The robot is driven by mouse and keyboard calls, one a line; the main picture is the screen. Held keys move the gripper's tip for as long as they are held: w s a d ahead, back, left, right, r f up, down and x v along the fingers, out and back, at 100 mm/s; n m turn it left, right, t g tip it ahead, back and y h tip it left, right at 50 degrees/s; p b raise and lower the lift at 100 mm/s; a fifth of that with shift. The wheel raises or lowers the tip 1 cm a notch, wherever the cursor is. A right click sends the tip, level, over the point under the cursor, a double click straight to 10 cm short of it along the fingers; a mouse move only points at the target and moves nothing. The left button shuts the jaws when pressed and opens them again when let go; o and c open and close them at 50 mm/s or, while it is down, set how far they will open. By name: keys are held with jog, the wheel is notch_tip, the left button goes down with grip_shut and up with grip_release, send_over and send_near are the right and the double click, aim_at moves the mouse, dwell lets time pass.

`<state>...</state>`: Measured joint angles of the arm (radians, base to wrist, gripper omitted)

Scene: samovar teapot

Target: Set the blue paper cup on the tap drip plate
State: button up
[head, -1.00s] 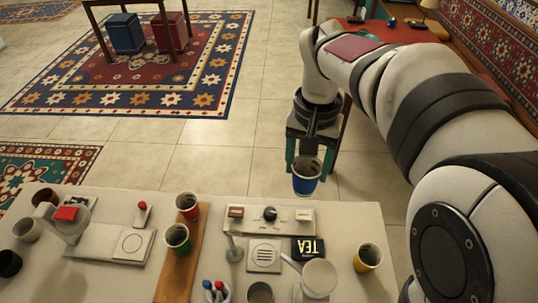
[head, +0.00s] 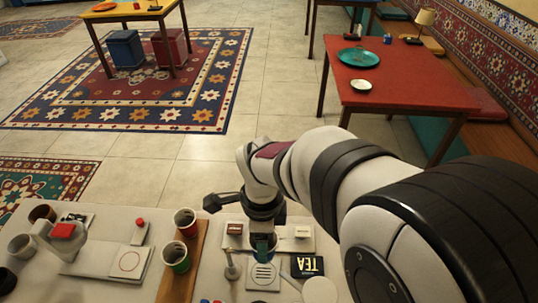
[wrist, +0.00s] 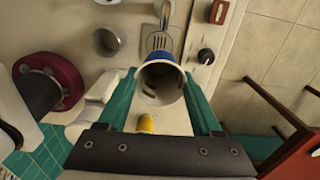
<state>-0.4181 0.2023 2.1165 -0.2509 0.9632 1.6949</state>
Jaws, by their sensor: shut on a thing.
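My gripper (head: 263,246) is over the table, just behind the slotted drip plate (head: 264,276) in the head view. Its green fingers (wrist: 163,100) are shut on the blue paper cup (wrist: 160,56). The wrist view looks into the cup's open mouth, with its blue side beyond the rim. The slotted plate also shows in the wrist view (wrist: 158,41), just past the cup. A metal tap (head: 232,264) stands beside the plate; part of it shows in the wrist view (wrist: 165,12). My gripper mostly hides the cup in the head view; whether it touches the plate cannot be told.
A red cup (head: 184,222) and a green cup (head: 176,257) stand on a wooden strip to the left. A black TEA sign (head: 307,266) lies right of the plate. A panel (head: 302,234) with a switch and knob is behind. A round metal vessel (wrist: 107,41) is near the plate.

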notch_tip(320, 180, down, 10)
jog(key=shift+s+f, duration=0.1)
jog(key=shift+f, duration=0.1)
jog(key=o, duration=0.8)
jog(key=shift+o, duration=0.2)
notch_tip(320, 180, up, 12)
jog(key=shift+r, duration=0.15)
jog(key=s+d+r+n, duration=0.1)
jog(key=s+d+n, duration=0.1)
jog(key=s, duration=0.1)
jog(key=s+d+r+n, duration=0.2)
jog(key=s+d, duration=0.1)
jog(key=s+d+r+n+y, duration=0.1)
jog(key=s+d+n, duration=0.1)
jog(key=shift+s+d+r, duration=0.25)
jog(key=shift+s+d, duration=0.1)
jog(key=shift+s, duration=0.05)
jog(key=s+d+n, duration=0.1)
jog(key=s+n, duration=0.5)
jog(key=s, duration=0.1)
jog(key=shift+d+y, duration=0.4)
